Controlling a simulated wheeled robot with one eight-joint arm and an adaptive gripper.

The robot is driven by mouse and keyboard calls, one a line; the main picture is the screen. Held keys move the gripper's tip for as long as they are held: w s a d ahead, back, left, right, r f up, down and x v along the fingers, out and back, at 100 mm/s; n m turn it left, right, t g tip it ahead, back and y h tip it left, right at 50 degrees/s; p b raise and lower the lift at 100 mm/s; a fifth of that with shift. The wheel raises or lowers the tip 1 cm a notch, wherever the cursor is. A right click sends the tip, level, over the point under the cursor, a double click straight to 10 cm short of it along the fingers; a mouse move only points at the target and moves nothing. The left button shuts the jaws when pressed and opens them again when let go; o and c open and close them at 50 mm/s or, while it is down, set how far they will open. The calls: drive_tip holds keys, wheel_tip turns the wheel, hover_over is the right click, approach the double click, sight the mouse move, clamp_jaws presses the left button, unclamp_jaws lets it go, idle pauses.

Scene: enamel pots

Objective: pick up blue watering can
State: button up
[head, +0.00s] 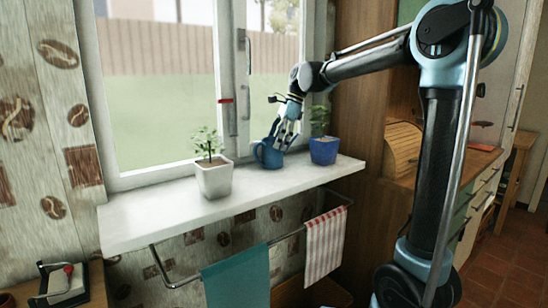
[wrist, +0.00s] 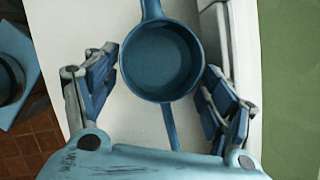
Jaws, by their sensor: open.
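The blue watering can (head: 268,155) stands on the white windowsill between two potted plants in the head view. In the wrist view I look down into its round open top (wrist: 160,62), with a handle or spout sticking out above it and another below. My gripper (head: 285,140) is over the can in the head view. In the wrist view my gripper (wrist: 160,95) is open, with one finger on each side of the can. A gap shows on the left; the right finger is close to the rim, and contact cannot be told.
A plant in a white pot (head: 214,178) stands left of the can, and a plant in a blue pot (head: 323,150) stands close on its right. The window (head: 160,90) is behind. A rail with a teal towel (head: 237,278) and a striped towel (head: 326,244) hangs below the windowsill (head: 140,220).

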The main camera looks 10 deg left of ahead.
sight(273, 153)
drive_tip(key=shift+x, duration=2.5)
drive_tip(key=shift+d, duration=0.15)
drive_tip(key=c, duration=1.2)
